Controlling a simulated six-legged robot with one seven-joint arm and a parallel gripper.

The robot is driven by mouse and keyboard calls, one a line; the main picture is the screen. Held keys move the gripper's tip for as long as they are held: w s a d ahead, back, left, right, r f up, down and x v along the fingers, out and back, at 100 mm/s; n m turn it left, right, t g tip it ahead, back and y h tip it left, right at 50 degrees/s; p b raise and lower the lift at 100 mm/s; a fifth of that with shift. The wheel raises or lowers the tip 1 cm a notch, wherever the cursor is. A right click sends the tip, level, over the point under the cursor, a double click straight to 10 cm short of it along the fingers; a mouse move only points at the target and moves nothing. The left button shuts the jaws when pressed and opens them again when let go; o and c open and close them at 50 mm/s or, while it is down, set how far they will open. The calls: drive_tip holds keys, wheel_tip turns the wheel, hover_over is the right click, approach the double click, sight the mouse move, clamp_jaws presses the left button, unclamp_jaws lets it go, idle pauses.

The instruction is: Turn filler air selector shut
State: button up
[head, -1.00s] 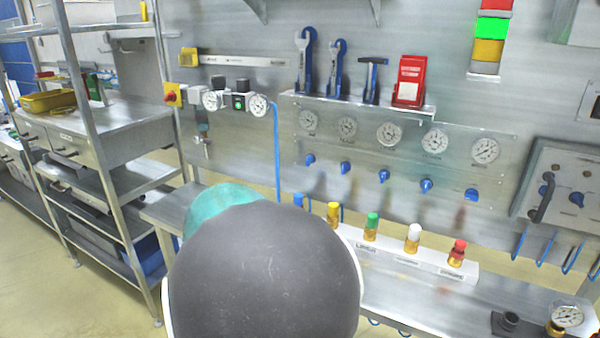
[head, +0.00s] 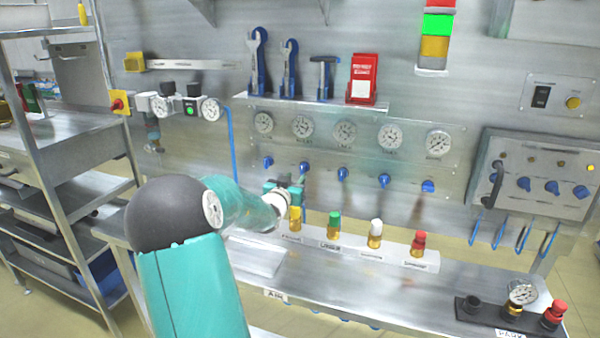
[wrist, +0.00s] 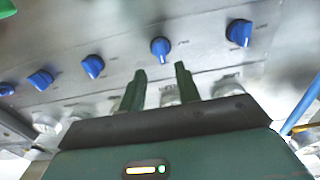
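A row of blue selector knobs sits under the gauges on the wall panel (head: 360,140). Their labels are too small to read, so I cannot tell which is the filler air selector. My gripper (head: 288,184) is near the second knob from the left (head: 304,167) in the head view. In the wrist view, which looks upside down, my gripper (wrist: 161,75) has its two green fingers apart with nothing between them. One blue knob (wrist: 161,47) lies just beyond the fingertips, in line with the gap. Another knob (wrist: 240,32) is to its right.
Below the knobs, a white block (head: 350,250) on the bench carries colored-capped fittings, close under my gripper. A shelf (head: 310,102) with tools is above the gauges. A control box (head: 535,180) is at right and a blue hose (head: 231,150) at left.

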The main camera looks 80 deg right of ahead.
sight(302, 169)
drive_tip(key=d, duration=0.6)
drive_tip(key=shift+s, duration=0.2)
clamp_jaws()
